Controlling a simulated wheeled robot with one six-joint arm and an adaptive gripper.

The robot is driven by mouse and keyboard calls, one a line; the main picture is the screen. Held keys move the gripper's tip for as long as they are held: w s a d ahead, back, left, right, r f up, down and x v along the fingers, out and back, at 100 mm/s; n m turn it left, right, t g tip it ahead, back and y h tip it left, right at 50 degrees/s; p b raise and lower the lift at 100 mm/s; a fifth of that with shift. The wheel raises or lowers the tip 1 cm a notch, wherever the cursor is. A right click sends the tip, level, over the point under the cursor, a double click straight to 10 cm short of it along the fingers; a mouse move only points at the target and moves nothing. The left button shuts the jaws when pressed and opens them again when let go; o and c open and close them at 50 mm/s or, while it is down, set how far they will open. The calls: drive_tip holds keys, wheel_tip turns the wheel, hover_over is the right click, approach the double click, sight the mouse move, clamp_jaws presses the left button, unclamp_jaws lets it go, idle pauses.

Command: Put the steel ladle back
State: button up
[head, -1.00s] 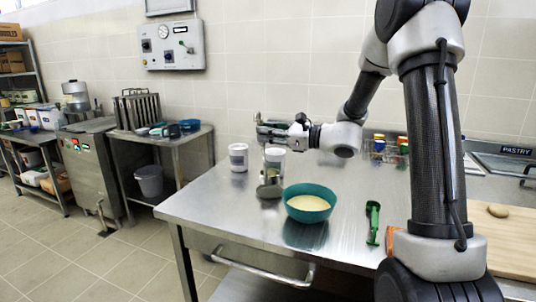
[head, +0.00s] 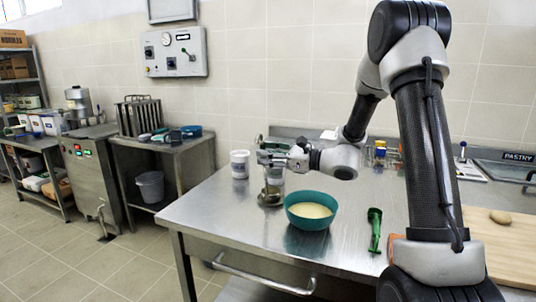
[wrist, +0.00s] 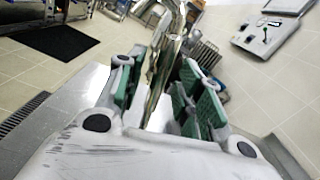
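The steel ladle (head: 272,184) hangs upright from my gripper (head: 266,158) in the head view, over the far left part of the steel table. Its lower end is at a small round dark metal rest (head: 270,201); I cannot tell whether it touches it. In the wrist view, the ladle's shiny metal (wrist: 160,80) runs between the green-padded fingers of my gripper (wrist: 160,98). My gripper looks shut on the ladle, and the fingers hide part of the handle.
A teal bowl of pale contents (head: 311,212) stands just right of the ladle. A white tub (head: 240,164) stands to the left, and another partly hidden tub is behind the ladle. The table's front left is clear.

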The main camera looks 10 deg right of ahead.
drive_tip(key=v, duration=1.2)
drive_tip(key=s+a+n+g+h, duration=0.2)
drive_tip(key=s+a+n+g, duration=0.15)
drive_tip(key=s+n, duration=0.4)
drive_tip(key=s+a+n+g+h, duration=0.25)
drive_tip(key=s+n+g, duration=0.2)
drive_tip(key=s, duration=0.65)
drive_tip(key=s+d+r+n+t+h, duration=0.1)
drive_tip(key=s+d+r+n+h, duration=0.1)
drive_tip(key=s+d+n+h, duration=0.7)
drive_tip(key=d+n+h, duration=0.1)
drive_tip(key=d, duration=0.2)
drive_tip(key=shift+s+d+r+n+t, duration=0.2)
drive_tip(key=shift+s+r+n+t, duration=0.1)
drive_tip(key=shift+s+r+n, duration=0.1)
